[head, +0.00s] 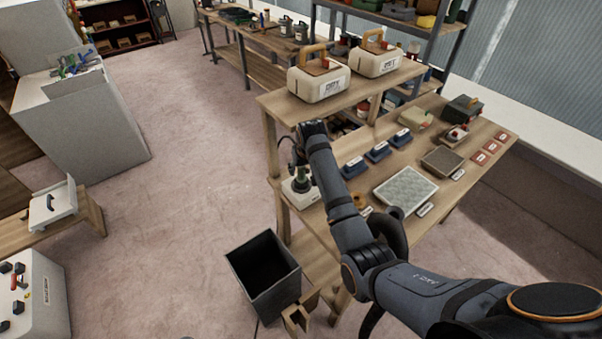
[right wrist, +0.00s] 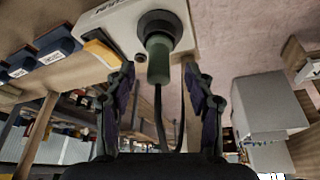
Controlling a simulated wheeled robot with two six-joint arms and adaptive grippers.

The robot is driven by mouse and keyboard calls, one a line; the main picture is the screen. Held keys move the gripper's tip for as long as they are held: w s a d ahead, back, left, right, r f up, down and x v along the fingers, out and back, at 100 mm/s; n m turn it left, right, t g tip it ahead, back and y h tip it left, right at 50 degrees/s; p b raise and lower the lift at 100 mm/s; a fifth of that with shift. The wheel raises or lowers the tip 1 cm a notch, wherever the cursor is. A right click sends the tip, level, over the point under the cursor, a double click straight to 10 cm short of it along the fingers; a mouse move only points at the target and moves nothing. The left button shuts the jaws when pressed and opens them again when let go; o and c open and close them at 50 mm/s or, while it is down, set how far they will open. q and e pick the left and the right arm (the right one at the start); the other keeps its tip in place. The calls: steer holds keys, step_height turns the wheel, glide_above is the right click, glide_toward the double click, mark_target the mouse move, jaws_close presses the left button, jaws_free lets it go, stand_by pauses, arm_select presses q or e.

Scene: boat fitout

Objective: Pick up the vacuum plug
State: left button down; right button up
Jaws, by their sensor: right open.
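The vacuum plug (right wrist: 158,62) is a green cylinder in the right wrist view, seated in a dark round socket (right wrist: 160,24) on a white box (right wrist: 112,22). A dark cable hangs from the plug's side of the box, between my fingers. My right gripper (right wrist: 161,105) is open, its fingers on either side of the line to the plug and apart from it. In the head view the plug (head: 303,183) stands on the white box (head: 301,199) at the bench's left end, just below the right gripper (head: 298,160), which partly hides it. My left gripper is not in view.
The wooden bench (head: 395,160) holds blue blocks (head: 377,151), a grey mat (head: 406,189) and red cards (head: 485,152). Two cream cases (head: 320,82) stand on its upper shelf, close behind my wrist. A dark open bin (head: 264,272) stands on the floor.

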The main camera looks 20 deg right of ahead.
mark_target(301, 175)
steer(key=shift+r, duration=0.1)
steer(key=shift+w+d+r, duration=0.1)
steer(key=shift+w, duration=0.1)
steer(key=p+x, duration=0.1)
steer(key=x, duration=0.4)
steer(key=shift+w, duration=0.2)
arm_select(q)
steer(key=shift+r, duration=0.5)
arm_select(e)
steer(key=shift+s, duration=0.1)
jaws_close()
